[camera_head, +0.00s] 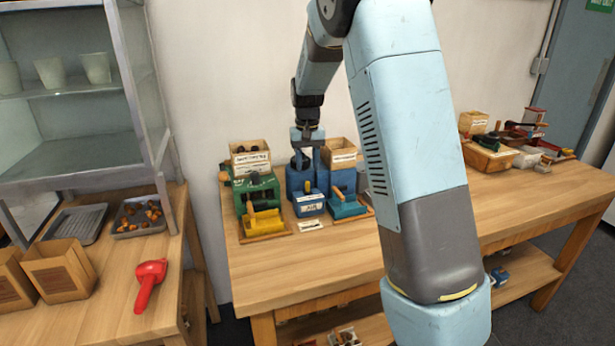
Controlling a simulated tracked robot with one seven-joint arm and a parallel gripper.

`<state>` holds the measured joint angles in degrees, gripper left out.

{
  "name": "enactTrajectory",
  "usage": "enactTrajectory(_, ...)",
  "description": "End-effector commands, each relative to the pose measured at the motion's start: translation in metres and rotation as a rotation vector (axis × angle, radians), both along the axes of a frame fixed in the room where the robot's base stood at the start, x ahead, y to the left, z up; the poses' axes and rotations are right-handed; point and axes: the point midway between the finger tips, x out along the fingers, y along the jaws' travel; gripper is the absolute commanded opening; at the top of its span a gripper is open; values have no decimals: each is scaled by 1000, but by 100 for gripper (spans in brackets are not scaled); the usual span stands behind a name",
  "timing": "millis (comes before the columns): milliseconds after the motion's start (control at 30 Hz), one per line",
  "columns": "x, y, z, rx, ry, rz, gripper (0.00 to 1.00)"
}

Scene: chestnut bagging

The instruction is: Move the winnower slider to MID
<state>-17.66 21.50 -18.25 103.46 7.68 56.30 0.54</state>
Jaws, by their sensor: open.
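A blue machine (310,203) with a white label on its front stands on the middle wooden table, between a green machine and a blue-teal unit. It looks like the winnower, but I cannot make out its slider or the slider's position. My gripper (301,163) points down at the top of the blue machine, at its upper rear part. The jaws are open, with a dark shape at their tips. I cannot tell whether they touch the machine or go around any part of it.
A green machine (256,193) with a yellow tray (263,222) stands left, and a teal tray (347,207) right. Labelled wooden boxes (250,157) stand behind. A red scoop (150,283) lies on the left table. The middle table's front (300,265) is clear.

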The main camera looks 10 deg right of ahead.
Motion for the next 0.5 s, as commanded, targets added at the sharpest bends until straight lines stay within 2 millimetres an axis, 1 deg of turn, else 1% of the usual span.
enactTrajectory(33, 1, 0, 11, 1, -4, 1, 42)
enactTrajectory(200, 1, 0, 42, 1, -3, 0, 42)
enactTrajectory(333, 1, 0, 59, 0, -2, 0, 42)
enactTrajectory(500, 1, 0, 70, -1, 0, 0, 42)
